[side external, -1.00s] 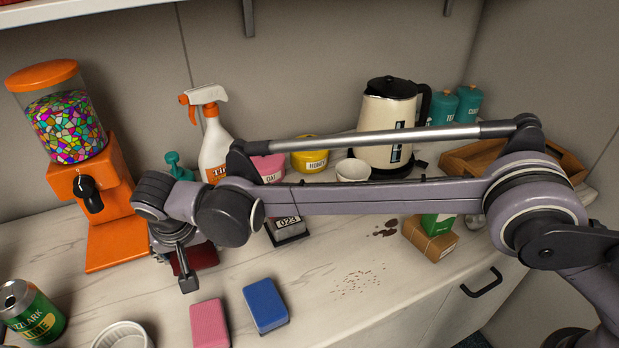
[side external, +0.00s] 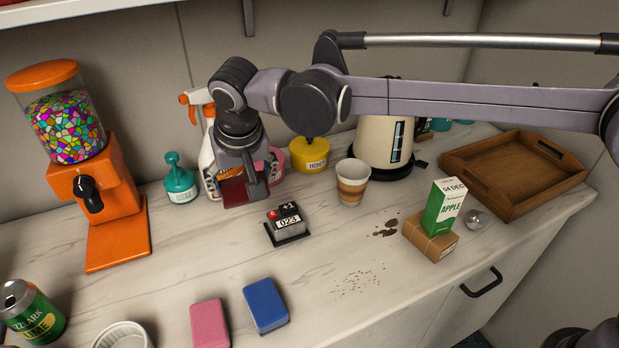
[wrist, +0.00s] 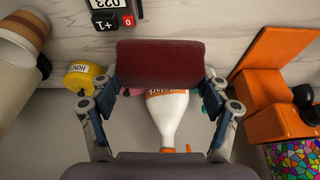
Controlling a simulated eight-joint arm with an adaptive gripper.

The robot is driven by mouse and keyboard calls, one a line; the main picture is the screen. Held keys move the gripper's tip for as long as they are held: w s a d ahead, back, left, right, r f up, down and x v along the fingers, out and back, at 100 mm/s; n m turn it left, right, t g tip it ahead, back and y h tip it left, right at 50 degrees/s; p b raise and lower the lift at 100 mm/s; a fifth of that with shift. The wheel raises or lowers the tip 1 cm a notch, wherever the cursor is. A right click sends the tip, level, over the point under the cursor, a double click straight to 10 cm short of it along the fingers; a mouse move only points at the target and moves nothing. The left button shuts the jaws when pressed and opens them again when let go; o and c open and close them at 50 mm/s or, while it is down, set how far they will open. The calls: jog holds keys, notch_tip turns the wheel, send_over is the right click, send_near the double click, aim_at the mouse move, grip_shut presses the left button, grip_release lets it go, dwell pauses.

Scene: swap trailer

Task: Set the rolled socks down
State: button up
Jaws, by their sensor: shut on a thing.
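The rolled socks (side external: 233,191) are a dark red bundle. In the wrist view the socks (wrist: 157,62) show as a wide, dark red textured roll between the two fingers. My gripper (side external: 241,188) is shut on them and points down, in front of the white and orange spray bottle. In the wrist view my gripper (wrist: 158,82) has a finger at each side of the roll. The near finger covers part of the socks in the side view. I cannot tell whether their underside touches the counter.
The spray bottle (side external: 207,150) stands close behind my gripper. A tally counter (side external: 287,224), paper cup (side external: 352,182) and yellow honey pot (side external: 309,155) are to the right. The gumball machine (side external: 112,190) is left. A wooden tray (side external: 520,170) is empty at right. Counter left of the tally counter is clear.

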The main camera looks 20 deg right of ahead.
jog(key=s+d+f+n+y, duration=0.15)
jog(key=s+d+n, duration=0.35)
jog(key=s+d, duration=1.1)
jog(key=shift+y, duration=0.25)
jog(key=shift+s+d+f, duration=0.1)
jog(key=shift+s+f, duration=0.05)
jog(key=shift+f, duration=2.25)
jog(key=shift+s+f, duration=0.1)
jog(key=shift+f, duration=2.25)
jog(key=shift+f, duration=0.1)
jog(key=o, duration=1)
jog(key=v, duration=1.2)
jog(key=shift+w, duration=0.1)
